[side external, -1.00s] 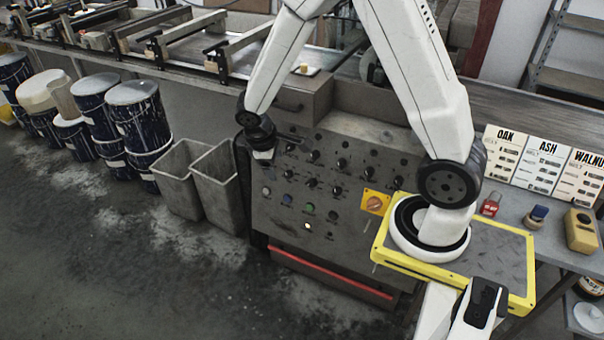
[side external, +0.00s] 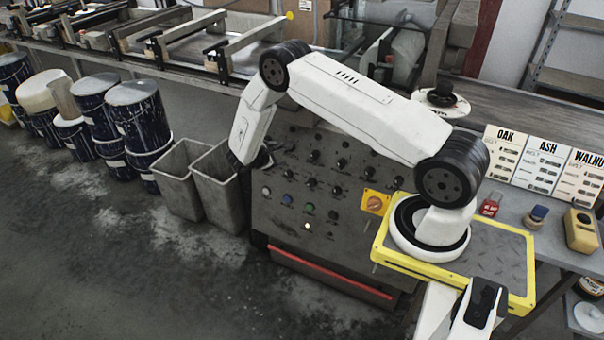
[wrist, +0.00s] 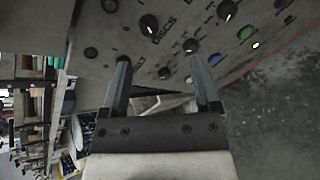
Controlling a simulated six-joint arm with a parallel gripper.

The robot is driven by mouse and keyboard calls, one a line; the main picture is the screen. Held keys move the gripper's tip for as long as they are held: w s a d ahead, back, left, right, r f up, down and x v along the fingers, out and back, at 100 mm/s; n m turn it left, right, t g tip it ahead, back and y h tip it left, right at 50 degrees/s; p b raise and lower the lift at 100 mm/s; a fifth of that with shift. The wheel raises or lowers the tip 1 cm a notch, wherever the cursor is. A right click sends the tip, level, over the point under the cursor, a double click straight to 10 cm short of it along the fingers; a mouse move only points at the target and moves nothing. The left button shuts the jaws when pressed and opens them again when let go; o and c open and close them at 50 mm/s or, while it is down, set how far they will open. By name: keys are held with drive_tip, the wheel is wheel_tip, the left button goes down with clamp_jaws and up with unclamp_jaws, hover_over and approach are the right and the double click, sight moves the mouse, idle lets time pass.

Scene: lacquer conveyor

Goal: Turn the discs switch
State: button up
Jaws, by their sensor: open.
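The grey control panel (side external: 330,185) carries rows of black knobs and coloured buttons. In the wrist view a "DISCS" label shows on it, with a black knob (wrist: 149,23) that has a white pointer mark right beside the label. My gripper (wrist: 158,62) is open and empty, its two dark fingers pointing towards the panel. The labelled knob lies beyond the fingertips and apart from them. In the side view my gripper is near the panel's upper left edge, largely hidden behind my wrist. The labels are too small to read there.
Two grey bins (side external: 217,185) stand just left of the panel. Blue drums (side external: 135,115) stand farther left. An orange rotary switch (side external: 375,203) is at the panel's right. Other knobs (wrist: 191,45) sit close to the labelled one. A lit white lamp (side external: 307,226) is low on the panel.

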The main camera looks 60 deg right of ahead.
drive_tip(key=d+f, duration=0.1)
drive_tip(key=w+d+f+n+t+h, duration=0.1)
drive_tip(key=d+f+h, duration=0.1)
drive_tip(key=shift+w+f+t, duration=0.3)
drive_tip(key=shift+x, duration=3.85)
drive_tip(key=shift+r, duration=0.1)
clamp_jaws()
